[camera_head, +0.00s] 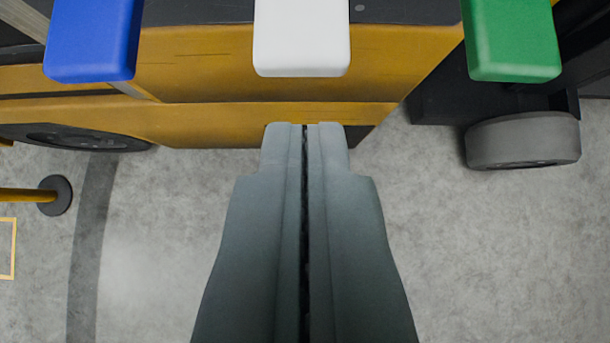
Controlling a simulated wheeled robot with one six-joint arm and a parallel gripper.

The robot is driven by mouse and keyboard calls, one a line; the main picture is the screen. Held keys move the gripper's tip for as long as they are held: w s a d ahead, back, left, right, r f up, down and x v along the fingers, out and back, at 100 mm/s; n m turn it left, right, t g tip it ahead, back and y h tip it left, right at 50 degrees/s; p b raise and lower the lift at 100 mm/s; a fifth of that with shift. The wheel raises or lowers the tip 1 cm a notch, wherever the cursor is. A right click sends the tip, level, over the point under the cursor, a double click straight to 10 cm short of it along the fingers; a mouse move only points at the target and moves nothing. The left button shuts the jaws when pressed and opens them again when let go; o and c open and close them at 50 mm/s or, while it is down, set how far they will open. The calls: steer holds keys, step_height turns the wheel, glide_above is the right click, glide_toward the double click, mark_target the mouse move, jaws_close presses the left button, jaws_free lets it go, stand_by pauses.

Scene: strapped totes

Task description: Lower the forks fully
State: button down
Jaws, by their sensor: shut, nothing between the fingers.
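Three coloured blocks, like lever knobs or paddles, show along the top edge: a blue one (93,38) at the left, a white one (301,38) in the middle and a green one (512,38) at the right. My gripper (305,126) points up the picture from the bottom centre. Its two grey fingers are shut together with nothing between them. Its tips are below the white block in the picture, with a gap between. No forks are in view, and the upper ends of the blocks are cut off by the frame.
A yellow and black vehicle body (190,118) lies behind the blocks. A dark wheel (75,136) shows at left and a grey wheel (522,140) at right. A post with a round base (56,195) stands at far left.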

steer(key=s+r, duration=0.2)
steer(key=s, duration=0.4)
steer(key=shift+s+r, duration=0.15)
steer(key=shift+r, duration=0.2)
stand_by(0.6)
